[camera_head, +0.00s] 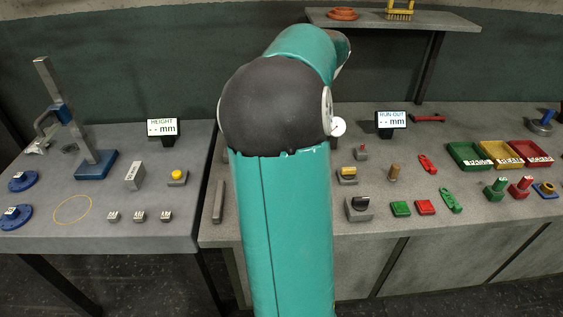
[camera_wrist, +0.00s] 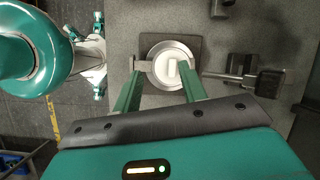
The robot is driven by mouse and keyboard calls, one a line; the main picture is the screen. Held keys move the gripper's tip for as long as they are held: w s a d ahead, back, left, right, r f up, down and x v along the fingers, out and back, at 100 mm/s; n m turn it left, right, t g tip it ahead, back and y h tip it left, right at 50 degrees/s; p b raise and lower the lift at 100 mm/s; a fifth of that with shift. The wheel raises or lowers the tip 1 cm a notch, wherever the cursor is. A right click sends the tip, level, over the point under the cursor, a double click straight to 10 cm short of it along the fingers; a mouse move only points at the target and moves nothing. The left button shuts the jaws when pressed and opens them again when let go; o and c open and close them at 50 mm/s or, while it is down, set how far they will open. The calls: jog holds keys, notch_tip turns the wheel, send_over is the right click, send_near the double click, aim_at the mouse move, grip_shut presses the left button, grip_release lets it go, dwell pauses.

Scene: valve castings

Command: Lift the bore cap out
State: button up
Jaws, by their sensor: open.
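In the wrist view, a round silver metal part (camera_wrist: 151,66) sits on a dark square plate (camera_wrist: 195,45). A pale, upright-looking piece in its middle looks like the bore cap (camera_wrist: 172,72). My gripper (camera_wrist: 160,70) is open, its two green fingers reaching over the lower edge of the round part, one on each side of the pale piece. Nothing is between the fingers that I can see gripped, and whether they touch the part cannot be told. In the head view my own arm hides the gripper and this part.
A clamp-like dark fixture (camera_wrist: 243,80) stands right of the round part. In the head view, green, yellow and red bins (camera_head: 468,155) stand at the right, a run-out display (camera_head: 391,121) at the back, and a height gauge (camera_head: 95,165) on the left table.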

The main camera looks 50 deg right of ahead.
jog(key=s+d+m, duration=0.3)
jog(key=d, duration=0.3)
jog(key=x, duration=0.8)
jog(key=shift+d+f, duration=0.15)
jog(key=shift+f, duration=0.2)
jog(key=shift+x, duration=2.95)
jog(key=shift+w+d, duration=0.1)
jog(key=shift+d, duration=0.05)
grip_shut()
